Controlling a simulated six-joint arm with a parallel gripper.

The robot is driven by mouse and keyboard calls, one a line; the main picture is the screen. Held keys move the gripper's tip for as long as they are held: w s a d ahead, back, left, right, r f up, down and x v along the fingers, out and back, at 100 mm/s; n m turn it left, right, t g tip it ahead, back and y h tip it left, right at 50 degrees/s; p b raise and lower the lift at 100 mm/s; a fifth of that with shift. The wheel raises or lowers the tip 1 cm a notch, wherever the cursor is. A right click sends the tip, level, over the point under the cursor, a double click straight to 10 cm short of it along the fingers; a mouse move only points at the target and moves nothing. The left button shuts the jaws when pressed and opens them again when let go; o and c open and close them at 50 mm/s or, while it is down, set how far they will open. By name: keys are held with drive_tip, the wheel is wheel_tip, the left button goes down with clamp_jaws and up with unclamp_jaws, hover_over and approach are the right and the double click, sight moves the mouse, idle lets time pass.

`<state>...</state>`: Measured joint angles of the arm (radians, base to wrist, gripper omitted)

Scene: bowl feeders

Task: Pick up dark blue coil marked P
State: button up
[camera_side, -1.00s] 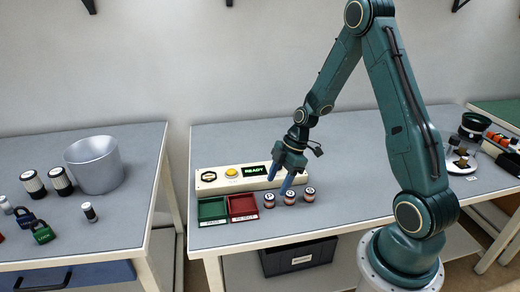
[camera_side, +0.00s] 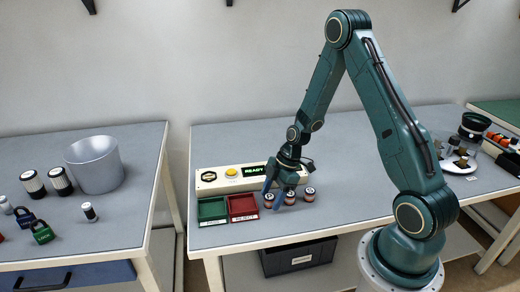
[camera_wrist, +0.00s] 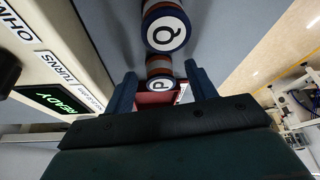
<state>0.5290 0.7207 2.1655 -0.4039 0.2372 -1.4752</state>
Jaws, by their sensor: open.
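The coil marked P (camera_wrist: 160,84) has a white cap with a dark blue rim and a copper-brown winding. Its letter appears turned over in the wrist view. It stands on the bench as the left coil (camera_side: 269,201) of a row of three. My gripper (camera_side: 271,199) is open over the left end of the row, pointing down. In the wrist view my gripper's fingers (camera_wrist: 163,88) appear on either side of coil P, with nothing held. I cannot tell how far down beside it the tips reach. The coil marked Q (camera_wrist: 166,30) shows beyond the fingers.
The right coil (camera_side: 309,195) stands to the right of my gripper. A green tray (camera_side: 212,221) and a red tray (camera_side: 244,219) lie to the left. Behind is a control panel (camera_side: 207,187) with a READY display. The bench (camera_side: 350,170) behind the coils is clear.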

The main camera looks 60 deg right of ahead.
sight(272, 196)
drive_tip(key=shift+c, duration=0.5)
drive_tip(key=c, duration=1)
drive_tip(key=shift+r, duration=0.25)
wheel_tip(272, 196, up, 20)
drive_tip(key=shift+f, duration=0.2)
